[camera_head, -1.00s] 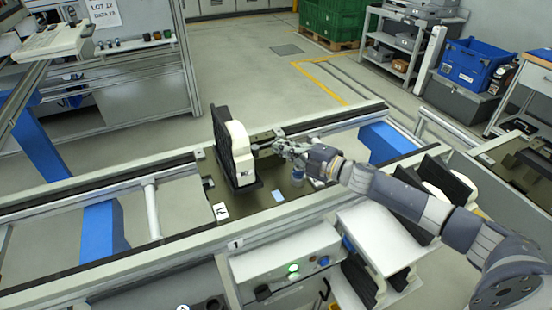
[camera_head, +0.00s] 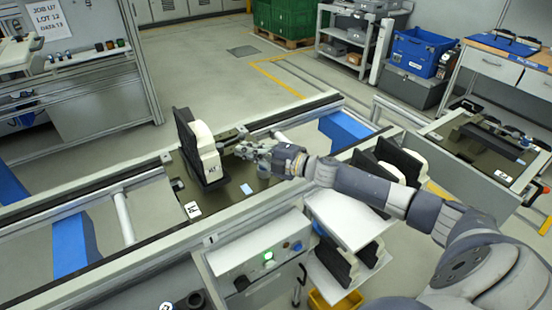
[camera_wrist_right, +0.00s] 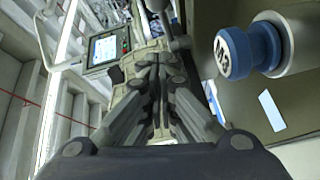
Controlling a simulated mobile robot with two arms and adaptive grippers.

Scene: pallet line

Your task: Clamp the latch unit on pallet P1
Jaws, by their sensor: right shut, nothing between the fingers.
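The latch unit, a white block with a black plate on its left side (camera_head: 207,155), stands upright on the dark pallet (camera_head: 228,203) on the conveyor. My right gripper (camera_head: 240,149) is shut and empty, just right of the unit, over the pallet's far part. I cannot tell if its tips touch anything. In the right wrist view, the closed fingers (camera_wrist_right: 158,85) point at blurred metal parts. A blue knob with a white marked cap (camera_wrist_right: 238,53) is right of them; below the gripper it is mostly hidden in the head view. My left gripper is not in view.
A control box with a lit green button (camera_head: 268,257) stands in front of the rail. More black-and-white units (camera_head: 388,160) sit on the right, close to my right forearm. Another pallet station (camera_head: 490,150) lies farther right. A blue bin (camera_head: 418,52) stands behind.

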